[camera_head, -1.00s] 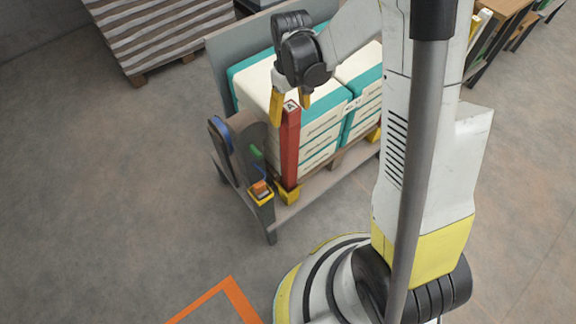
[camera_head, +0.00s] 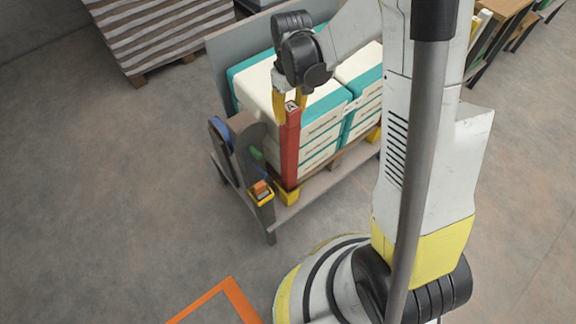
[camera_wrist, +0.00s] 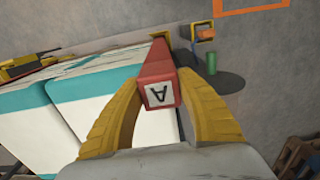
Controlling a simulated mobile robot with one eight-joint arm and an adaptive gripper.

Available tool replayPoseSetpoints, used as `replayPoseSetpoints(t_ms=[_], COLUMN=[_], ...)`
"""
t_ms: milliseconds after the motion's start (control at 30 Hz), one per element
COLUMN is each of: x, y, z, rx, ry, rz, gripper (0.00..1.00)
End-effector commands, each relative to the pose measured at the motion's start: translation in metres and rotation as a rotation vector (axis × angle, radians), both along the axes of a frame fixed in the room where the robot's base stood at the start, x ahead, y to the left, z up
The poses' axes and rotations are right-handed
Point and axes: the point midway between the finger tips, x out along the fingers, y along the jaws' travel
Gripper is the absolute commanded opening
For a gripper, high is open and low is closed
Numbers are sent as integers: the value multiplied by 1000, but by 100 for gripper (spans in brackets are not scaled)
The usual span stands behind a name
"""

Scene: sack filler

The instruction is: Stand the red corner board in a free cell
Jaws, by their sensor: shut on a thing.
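The red corner board (camera_head: 290,150) stands upright at the near corner of the stacked sacks, its foot at a yellow corner socket (camera_head: 287,195). Its top end carries a white label with a letter A. My gripper (camera_head: 290,101) is above the stack with its yellow fingers shut on the board's top end. In the wrist view, the gripper (camera_wrist: 160,100) has one finger on each side of the red board (camera_wrist: 156,68), next to the label. Whether the foot sits inside the socket or against it cannot be told.
White and teal sacks (camera_head: 325,105) fill the cart right behind the board. A grey end panel (camera_head: 245,125) with a blue item and a yellow holder (camera_head: 261,192) stands to the left. A slatted pallet load (camera_head: 165,35) lies at the back left. The floor at left is clear.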

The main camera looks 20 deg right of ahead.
Motion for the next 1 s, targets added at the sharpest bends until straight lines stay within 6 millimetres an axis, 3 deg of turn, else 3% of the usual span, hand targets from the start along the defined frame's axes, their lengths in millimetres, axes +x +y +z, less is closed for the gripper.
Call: replayPoseSetpoints(t_ms=[1000], x=[0], y=[0], z=[104], rx=[0], ry=[0], rz=[0], gripper=[4])
